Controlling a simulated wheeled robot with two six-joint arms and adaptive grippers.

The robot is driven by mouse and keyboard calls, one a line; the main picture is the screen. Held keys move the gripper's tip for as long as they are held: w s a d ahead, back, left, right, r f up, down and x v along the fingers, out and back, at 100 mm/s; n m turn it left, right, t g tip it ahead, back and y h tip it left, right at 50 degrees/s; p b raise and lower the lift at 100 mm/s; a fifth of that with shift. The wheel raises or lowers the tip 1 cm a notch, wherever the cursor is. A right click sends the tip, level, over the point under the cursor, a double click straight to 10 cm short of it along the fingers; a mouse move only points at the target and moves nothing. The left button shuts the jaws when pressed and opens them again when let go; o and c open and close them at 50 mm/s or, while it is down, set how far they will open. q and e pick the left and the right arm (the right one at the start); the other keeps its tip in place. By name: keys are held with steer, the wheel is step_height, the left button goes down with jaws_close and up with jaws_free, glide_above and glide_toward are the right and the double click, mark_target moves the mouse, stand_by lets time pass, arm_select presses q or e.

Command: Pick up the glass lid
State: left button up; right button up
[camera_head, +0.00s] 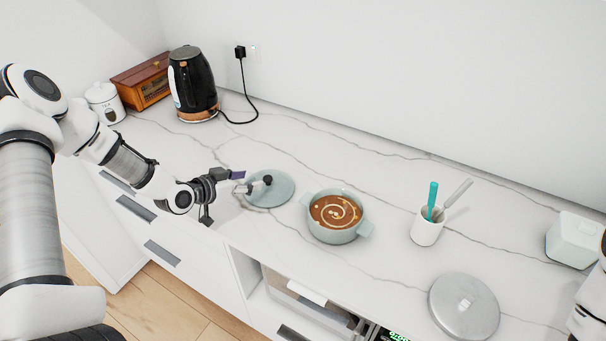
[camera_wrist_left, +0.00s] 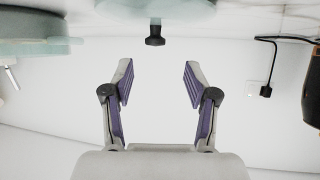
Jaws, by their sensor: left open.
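The glass lid (camera_head: 283,194) is a round, pale green translucent disc with a black knob (camera_head: 267,180). It lies on the marble counter left of the soup pot. My left gripper (camera_head: 243,182) is open and empty, its fingers pointing at the knob from the left. In the left wrist view, which looks upside down, the lid (camera_wrist_left: 180,14) is at the top edge. Its knob (camera_wrist_left: 155,36) lies beyond and between the spread fingertips of my left gripper (camera_wrist_left: 158,78), apart from them. My right gripper is not in view.
The green pot of soup (camera_head: 338,235) stands close right of the lid. Farther right are a utensil cup (camera_head: 427,230), a metal lid (camera_head: 464,307) and a pale green box (camera_head: 571,241). A black kettle (camera_head: 193,85), wooden box (camera_head: 143,84) and white canister (camera_head: 104,103) stand at back left.

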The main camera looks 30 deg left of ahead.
mark_target(267, 178)
arm_select(q)
steer(key=shift+w+d+f, duration=0.15)
steer(key=shift+w+f, duration=0.2)
steer(key=shift+f, duration=0.05)
steer(key=shift+w+d, duration=0.1)
steer(key=shift+d, duration=0.15)
steer(key=x, duration=0.5)
steer(key=shift+f+p, duration=0.1)
steer(key=shift+p, duration=0.3)
steer(key=shift+s+a, duration=0.1)
steer(key=shift+s, duration=0.2)
steer(key=c, duration=0.3)
steer(key=shift+s+r, duration=0.15)
steer(key=shift+r, duration=0.05)
steer(key=c, duration=0.5)
jaws_close()
